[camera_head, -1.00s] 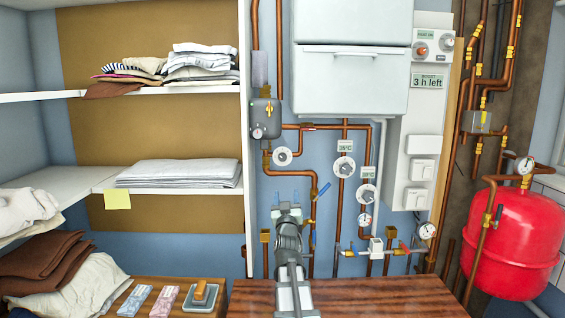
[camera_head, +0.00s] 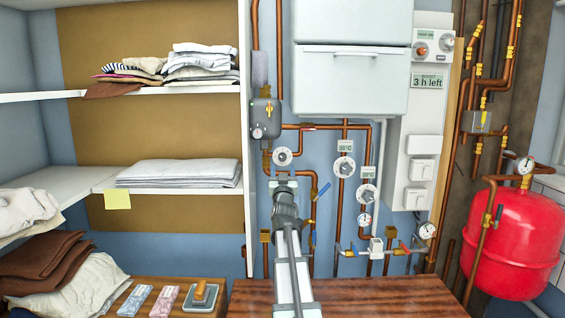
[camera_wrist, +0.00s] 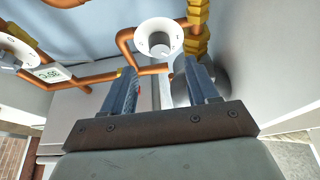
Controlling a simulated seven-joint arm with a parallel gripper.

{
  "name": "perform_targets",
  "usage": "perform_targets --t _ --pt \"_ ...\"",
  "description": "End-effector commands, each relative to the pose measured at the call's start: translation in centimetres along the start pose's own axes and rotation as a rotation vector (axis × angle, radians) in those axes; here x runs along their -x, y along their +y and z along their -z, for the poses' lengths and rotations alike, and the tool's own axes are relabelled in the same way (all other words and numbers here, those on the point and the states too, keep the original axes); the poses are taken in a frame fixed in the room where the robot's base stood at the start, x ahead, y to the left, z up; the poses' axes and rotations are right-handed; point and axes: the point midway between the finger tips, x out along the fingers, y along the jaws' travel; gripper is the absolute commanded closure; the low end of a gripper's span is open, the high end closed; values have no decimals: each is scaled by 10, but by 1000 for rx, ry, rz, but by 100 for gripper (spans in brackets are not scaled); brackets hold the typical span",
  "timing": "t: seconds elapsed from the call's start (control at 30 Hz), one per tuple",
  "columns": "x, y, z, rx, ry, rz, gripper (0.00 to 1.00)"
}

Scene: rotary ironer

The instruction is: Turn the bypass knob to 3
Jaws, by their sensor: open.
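A round white dial knob (camera_head: 282,156) sits on the copper pipework left of centre in the head view, below a grey valve box. It also shows at the top of the wrist view (camera_wrist: 158,38), with dark marks around its rim. I cannot read which knob is named bypass or its setting. My gripper (camera_wrist: 160,78) is open and empty, its two dark fingers spread just below this dial in the wrist view, apart from it. In the head view my gripper (camera_head: 283,179) is just under the dial.
Two more white dials, upper (camera_head: 345,167) and lower (camera_head: 367,194), sit to the right under temperature labels. Copper pipes and gauges surround them. A white shelf panel (camera_head: 245,130) stands close on the left, and a wooden counter (camera_head: 345,298) lies below.

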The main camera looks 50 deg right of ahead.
Motion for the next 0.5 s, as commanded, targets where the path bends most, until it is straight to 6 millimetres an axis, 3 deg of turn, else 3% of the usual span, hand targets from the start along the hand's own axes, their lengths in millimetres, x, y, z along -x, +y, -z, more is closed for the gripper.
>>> perform_targets --t 0.03,0.2,0.5 --pt "-14 0 -1 0 0 0 41" --pt "-42 0 -1 0 0 -1 41" --pt "-64 0 0 0 0 -1 41"
